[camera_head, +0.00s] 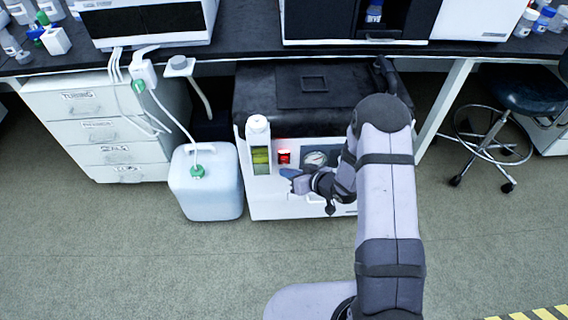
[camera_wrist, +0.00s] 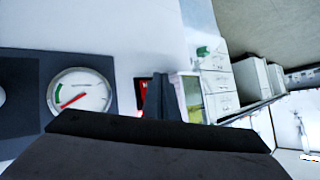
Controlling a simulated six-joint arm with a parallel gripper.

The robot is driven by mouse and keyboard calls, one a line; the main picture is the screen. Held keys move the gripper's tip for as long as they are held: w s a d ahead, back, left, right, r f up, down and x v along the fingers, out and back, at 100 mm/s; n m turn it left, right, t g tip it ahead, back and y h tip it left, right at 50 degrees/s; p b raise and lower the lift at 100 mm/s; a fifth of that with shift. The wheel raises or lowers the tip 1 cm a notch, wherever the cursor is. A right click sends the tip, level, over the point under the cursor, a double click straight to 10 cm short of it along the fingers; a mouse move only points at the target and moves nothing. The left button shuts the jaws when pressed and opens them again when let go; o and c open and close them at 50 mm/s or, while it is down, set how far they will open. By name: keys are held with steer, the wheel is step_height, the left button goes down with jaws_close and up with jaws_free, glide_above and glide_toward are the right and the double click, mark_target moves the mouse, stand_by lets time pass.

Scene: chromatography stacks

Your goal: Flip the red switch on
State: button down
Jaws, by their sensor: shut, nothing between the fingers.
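The red switch (camera_head: 284,157) is on the white front of the machine (camera_head: 270,203) under the bench, between a green-yellow sight window and a round gauge. It looks bright red in the head view. My gripper (camera_head: 292,179) is shut and empty, its tips just below and slightly right of the switch. In the wrist view the red switch (camera_wrist: 142,83) shows beside my gripper's dark fingers (camera_wrist: 161,97), which hide part of it. I cannot tell whether the fingers touch it.
A gauge (camera_head: 315,158) sits right of the switch; it also shows in the wrist view (camera_wrist: 80,92). A jerrycan (camera_head: 205,185) with a tube stands left. A stool (camera_head: 520,92) is right. The floor in front is open.

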steer(key=shift+s, duration=0.15)
steer(key=shift+s+r+p, duration=0.15)
steer(key=shift+s+p, duration=0.2)
steer(key=shift+s, duration=0.85)
steer(key=shift+s+r+p, duration=0.15)
steer(key=shift+s+p, duration=0.2)
steer(key=shift+s, duration=0.8)
steer(key=s+d+f+m+g+h+b, duration=0.1)
steer(key=d+f+h+b, duration=0.15)
steer(key=d+b, duration=0.3)
steer(key=s+d+f+m+g+h+b, duration=0.1)
steer(key=s+d+g+h+b, duration=0.1)
steer(key=d+h+b, duration=0.3)
steer(key=s+m+g+b, duration=0.2)
steer(key=s+g+b, duration=0.3)
steer(key=s+b, duration=0.5)
steer(key=s, duration=0.9)
steer(key=shift+f+g, duration=0.3)
steer(key=shift+f, duration=0.05)
